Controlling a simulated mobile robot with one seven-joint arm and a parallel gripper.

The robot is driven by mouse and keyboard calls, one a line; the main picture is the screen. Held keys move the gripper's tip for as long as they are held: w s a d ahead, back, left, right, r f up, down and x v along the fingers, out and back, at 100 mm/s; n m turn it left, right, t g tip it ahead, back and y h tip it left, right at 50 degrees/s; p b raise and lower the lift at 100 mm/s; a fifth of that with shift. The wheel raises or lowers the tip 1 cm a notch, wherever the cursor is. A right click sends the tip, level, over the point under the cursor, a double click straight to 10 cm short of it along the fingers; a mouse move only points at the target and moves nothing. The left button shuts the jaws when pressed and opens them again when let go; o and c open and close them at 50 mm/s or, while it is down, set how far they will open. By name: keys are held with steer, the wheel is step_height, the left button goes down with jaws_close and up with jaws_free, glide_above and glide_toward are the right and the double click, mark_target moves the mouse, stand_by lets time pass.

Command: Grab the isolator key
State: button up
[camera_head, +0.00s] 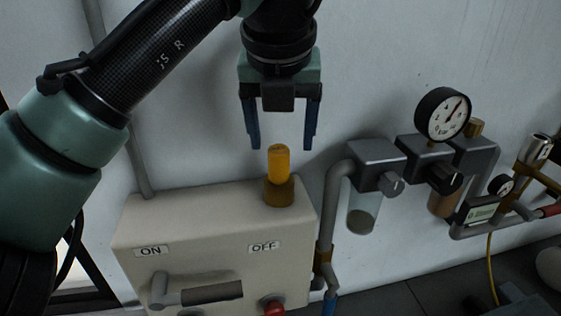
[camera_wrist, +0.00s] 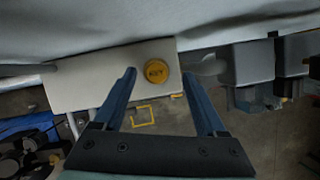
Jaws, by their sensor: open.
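The isolator key (camera_head: 279,163) is a yellow upright cylinder. It stands in a brass-coloured collar (camera_head: 279,192) on top of the beige switch box (camera_head: 215,225), near its right end. In the wrist view the round yellow top of the key (camera_wrist: 156,72) shows lettering that looks like "KEY". My gripper (camera_head: 281,145) points down above the key with its two blue fingers apart and nothing between them. The fingertips look about level with or just above the key's top.
The box front carries ON and OFF labels, a grey lever handle (camera_head: 205,292) and a red knob (camera_head: 273,306). Right of the box are a grey pipe (camera_head: 333,210), filter units and a round gauge (camera_head: 442,114). A pale wall stands close behind. Space above the box's left part is clear.

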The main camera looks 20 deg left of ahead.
mark_target(279, 151)
steer(key=shift+s+a+f, duration=0.1)
steer(key=shift+s+f, duration=0.1)
steer(key=shift+f, duration=0.05)
steer(key=p+x, duration=0.2)
steer(key=x, duration=0.2)
steer(key=shift+f, duration=0.4)
steer(key=shift+s+r, duration=0.1)
jaws_close()
